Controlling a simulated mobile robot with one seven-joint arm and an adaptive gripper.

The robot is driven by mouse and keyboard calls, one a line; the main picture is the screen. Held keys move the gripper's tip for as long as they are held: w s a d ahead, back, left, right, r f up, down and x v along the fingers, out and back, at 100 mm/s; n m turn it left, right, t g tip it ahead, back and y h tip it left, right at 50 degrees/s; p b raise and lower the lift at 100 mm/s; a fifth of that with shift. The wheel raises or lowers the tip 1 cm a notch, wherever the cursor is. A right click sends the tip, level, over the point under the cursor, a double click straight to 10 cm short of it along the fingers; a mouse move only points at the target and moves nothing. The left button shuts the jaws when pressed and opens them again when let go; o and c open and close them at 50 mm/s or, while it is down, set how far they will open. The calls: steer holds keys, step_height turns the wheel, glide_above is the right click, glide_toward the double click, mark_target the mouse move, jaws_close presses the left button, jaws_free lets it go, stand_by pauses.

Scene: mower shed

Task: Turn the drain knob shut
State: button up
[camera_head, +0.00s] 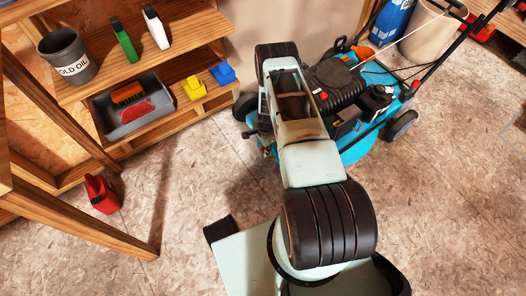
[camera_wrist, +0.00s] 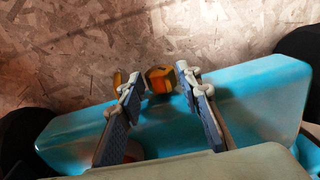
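A yellow-brown knob (camera_wrist: 160,80) shows in the wrist view at the side of the blue mower (camera_wrist: 245,95), low over the floor. I take it to be the drain knob. My gripper (camera_wrist: 157,84) is open, one finger on each side of the knob. The knob appears between the fingertips, with a gap to the left one; I cannot tell whether the right one touches it. A small orange piece shows beside the left fingertip. In the head view the mower (camera_head: 362,143) stands behind my arm, which hides the knob and most of my gripper.
Dark wheels flank the mower's side in the wrist view. A wooden shelf (camera_head: 200,110) at the left holds a grey OLD OIL bucket (camera_head: 67,57) and a grey tray (camera_head: 135,127). A red can (camera_head: 102,194) stands on the floor. Floor right of my arm is clear.

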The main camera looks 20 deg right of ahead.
steer(key=shift+w+f, duration=0.1)
steer(key=shift+f, duration=0.6)
jaws_close()
steer(key=shift+s+t+p, duration=0.35)
steer(key=shift+t+p, duration=0.05)
steer(key=shift+s+f+t+y, duration=0.2)
steer(key=shift+t+y, duration=0.1)
steer(key=shift+t, duration=0.6)
steer(key=shift+w+r, duration=0.1)
